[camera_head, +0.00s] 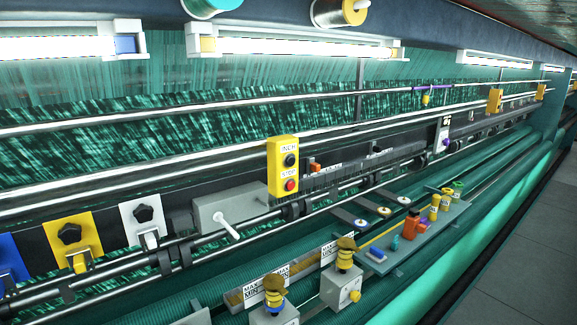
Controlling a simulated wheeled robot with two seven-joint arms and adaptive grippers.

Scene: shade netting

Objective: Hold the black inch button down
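The yellow control box (270,168) stands near the middle of the head view on the machine's rail. It carries a black button (291,160) under the label INCH and a red button (291,185) under the label STOP. Nothing covers the black button, and nothing touches it. Neither of my grippers shows in this view.
Long metal rails (130,180) run across in front of the green netting (100,135). A white lever (228,226) sticks out below left of the box. A shelf (400,259) with small coloured items lies to the lower right. Grey floor (520,230) is at the right.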

